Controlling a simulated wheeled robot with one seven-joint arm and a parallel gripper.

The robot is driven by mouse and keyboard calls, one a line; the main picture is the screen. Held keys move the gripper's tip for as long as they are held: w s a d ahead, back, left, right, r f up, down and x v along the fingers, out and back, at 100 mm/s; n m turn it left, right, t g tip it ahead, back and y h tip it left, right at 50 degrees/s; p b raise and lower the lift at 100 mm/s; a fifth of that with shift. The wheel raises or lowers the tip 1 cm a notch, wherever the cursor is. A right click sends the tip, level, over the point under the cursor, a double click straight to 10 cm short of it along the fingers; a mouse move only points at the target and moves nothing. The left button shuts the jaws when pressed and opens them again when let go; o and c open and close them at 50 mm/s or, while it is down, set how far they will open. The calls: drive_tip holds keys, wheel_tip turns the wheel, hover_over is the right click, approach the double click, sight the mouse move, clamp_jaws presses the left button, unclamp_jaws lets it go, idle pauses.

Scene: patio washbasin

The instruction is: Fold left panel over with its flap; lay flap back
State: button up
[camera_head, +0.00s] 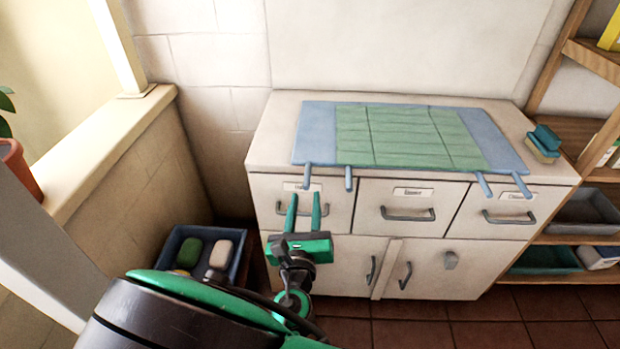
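A blue cloth (318,130) lies flat on top of the white cabinet. A green ribbed area (400,137) with crease lines covers its middle, leaving a blue left part and a blue right part (492,140). Several blue tabs hang over the cabinet's front edge, two on the left (307,178) and two on the right (484,184). I cannot tell which part is the flap. My gripper (304,197) is open and empty, its two green fingers apart. It is in front of the left drawer, below the left tabs in the picture.
The white cabinet (270,150) has drawers and doors with grey handles. Sponges (543,144) lie at its top right corner. A blue crate (168,247) with soap-like blocks stands at lower left. Wooden shelves (575,135) stand right. A potted plant (17,165) is left.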

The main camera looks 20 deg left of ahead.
sight(307, 177)
drive_tip(key=x, duration=0.8)
drive_tip(key=shift+w, duration=0.15)
drive_tip(key=shift+a, duration=0.1)
clamp_jaws()
